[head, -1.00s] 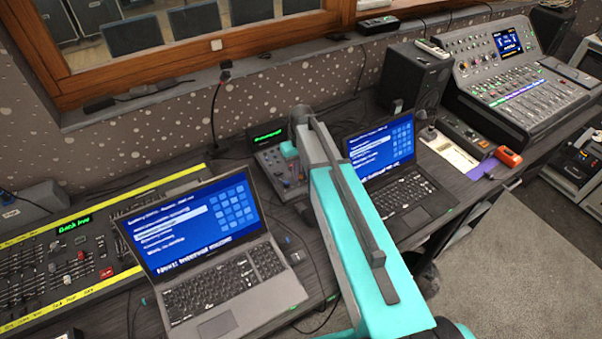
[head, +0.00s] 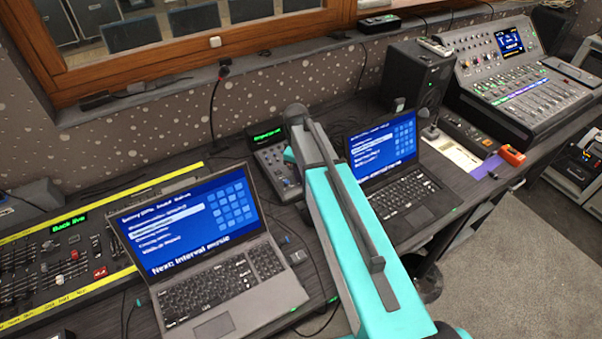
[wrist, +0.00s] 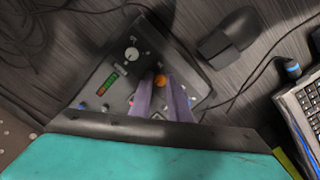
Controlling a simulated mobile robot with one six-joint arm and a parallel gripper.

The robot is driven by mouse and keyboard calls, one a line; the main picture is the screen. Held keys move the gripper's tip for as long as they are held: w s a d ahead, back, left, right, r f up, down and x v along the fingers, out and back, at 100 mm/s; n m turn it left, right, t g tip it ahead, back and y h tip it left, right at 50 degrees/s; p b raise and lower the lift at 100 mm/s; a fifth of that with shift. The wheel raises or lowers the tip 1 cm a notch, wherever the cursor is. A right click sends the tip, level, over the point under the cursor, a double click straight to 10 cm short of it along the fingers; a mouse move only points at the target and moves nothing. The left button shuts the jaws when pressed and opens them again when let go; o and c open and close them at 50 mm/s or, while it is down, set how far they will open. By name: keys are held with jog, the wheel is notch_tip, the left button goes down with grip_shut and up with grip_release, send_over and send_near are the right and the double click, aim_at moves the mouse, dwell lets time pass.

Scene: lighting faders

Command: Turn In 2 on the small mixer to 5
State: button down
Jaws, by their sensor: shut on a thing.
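The small mixer (head: 272,160) is a dark box with a green display, on the desk between the two laptops. My arm covers its right part in the head view. In the wrist view the mixer (wrist: 117,76) shows a large pale knob (wrist: 131,54), a green-and-red level strip, and small blue and red knobs. My gripper (wrist: 160,84) is over the panel, its two purple-grey fingers close together at an orange knob (wrist: 160,80). It is shut on that knob. The fingers hide part of the panel. The knob labels and the pointer setting are too small to read.
A laptop (head: 210,275) stands left of my arm and another laptop (head: 400,195) right of it. A dark block (wrist: 228,36) and loose cables lie beside the mixer. A yellow-edged lighting desk (head: 60,262) is at left, a larger console (head: 525,90) at far right.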

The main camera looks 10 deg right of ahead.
jog(key=shift+n, duration=0.8)
jog(key=shift+d, duration=0.1)
jog(key=c, duration=1.7)
grip_release()
jog(key=shift+o, duration=0.2)
jog(key=shift+r, duration=0.1)
notch_tip(320, 180, up, 14)
jog(key=a+b, duration=0.1)
jog(key=b, duration=0.2)
jog(key=shift+s+f, duration=0.2)
jog(key=shift+s, duration=0.15)
